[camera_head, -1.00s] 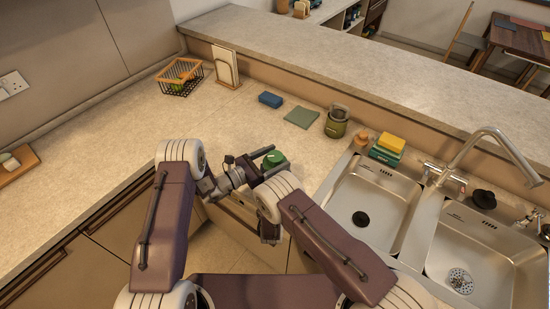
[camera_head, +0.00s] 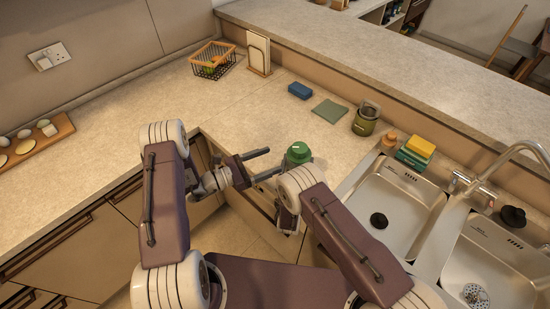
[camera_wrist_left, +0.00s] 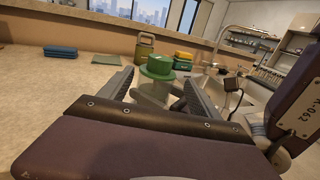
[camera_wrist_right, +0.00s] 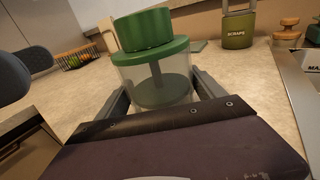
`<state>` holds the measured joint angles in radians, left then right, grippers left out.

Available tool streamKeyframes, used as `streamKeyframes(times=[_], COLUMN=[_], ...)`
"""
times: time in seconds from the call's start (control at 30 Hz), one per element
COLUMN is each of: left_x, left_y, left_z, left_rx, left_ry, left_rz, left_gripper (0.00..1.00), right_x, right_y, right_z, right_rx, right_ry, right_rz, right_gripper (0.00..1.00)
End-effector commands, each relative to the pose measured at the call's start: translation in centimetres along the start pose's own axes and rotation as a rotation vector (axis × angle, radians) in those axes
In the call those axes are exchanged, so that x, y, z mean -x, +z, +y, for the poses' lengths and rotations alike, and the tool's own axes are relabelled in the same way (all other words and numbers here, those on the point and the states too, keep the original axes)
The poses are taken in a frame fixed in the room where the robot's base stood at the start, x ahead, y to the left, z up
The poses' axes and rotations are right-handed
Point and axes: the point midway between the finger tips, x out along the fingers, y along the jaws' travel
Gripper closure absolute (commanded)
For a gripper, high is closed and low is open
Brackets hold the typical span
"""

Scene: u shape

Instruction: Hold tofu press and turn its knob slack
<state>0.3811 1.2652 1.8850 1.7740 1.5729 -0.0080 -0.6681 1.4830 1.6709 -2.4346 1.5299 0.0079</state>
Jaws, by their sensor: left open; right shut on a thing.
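The tofu press has a green knob and green lid (camera_head: 299,152) over a clear body (camera_wrist_right: 165,90). In the head view it is at the counter's front edge; I cannot tell whether it rests there. My right gripper (camera_wrist_right: 163,92) is shut on the clear body, a finger on each side, below the lid. In the head view its fingers are mostly hidden by my right arm. My left gripper (camera_head: 268,163) is open and empty, pointing at the press from the left. In the left wrist view the green knob (camera_wrist_left: 157,66) shows between and beyond its fingers.
A wire basket (camera_head: 214,60) stands at the back left. The middle counter is clear.

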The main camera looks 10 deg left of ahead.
Motion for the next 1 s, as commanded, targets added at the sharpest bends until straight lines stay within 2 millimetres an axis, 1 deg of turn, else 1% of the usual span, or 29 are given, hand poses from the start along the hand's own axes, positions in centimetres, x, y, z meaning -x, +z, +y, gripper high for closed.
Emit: streamKeyframes(times=[0.2, 0.27, 0.37, 0.47, 0.57, 0.67, 0.8, 0.9, 1.0], left_x=[-0.2, -1.0, -3.0, -3.2, -4.2, -6.3, -9.9, -12.1, -13.7], left_y=[0.0, 0.0, 0.0, 0.0, 0.0, 0.0, 0.0, 0.0, 0.0], left_z=[0.0, -0.1, -0.2, 0.0, -0.1, -0.2, -0.2, -0.2, -0.1], left_rx=[0.0, -0.001, -0.001, 0.0, -0.001, -0.002, -0.001, -0.001, -0.001], left_ry=[-0.001, -0.006, -0.008, -0.003, -0.007, -0.009, -0.009, -0.008, -0.005], left_rz=[0.0, 0.001, 0.0, 0.0, 0.0, -0.001, -0.001, -0.001, 0.0], left_gripper=[0.28, 0.28, 0.28, 0.28, 0.28, 0.28, 0.28, 0.28, 0.28], right_x=[0.0, 0.0, 0.0, 0.0, 0.0, 0.0, 0.0, 0.0, 0.0], right_y=[0.0, 0.0, 0.0, 0.0, 0.0, 0.0, 0.0, 0.0, 0.0], right_z=[0.0, 0.0, 0.0, 0.0, 0.0, 0.0, 0.0, 0.0, 0.0], right_rx=[0.0, 0.0, 0.0, 0.0, 0.0, 0.0, 0.0, 0.0, 0.0], right_ry=[0.0, 0.0, 0.0, 0.0, 0.0, 0.0, 0.0, 0.0, 0.0], right_rz=[0.0, 0.0, 0.0, 0.0, 0.0, 0.0, -0.001, -0.001, -0.001], right_gripper=[0.86, 0.86, 0.86, 0.86, 0.86, 0.86, 0.86, 0.86, 0.86])
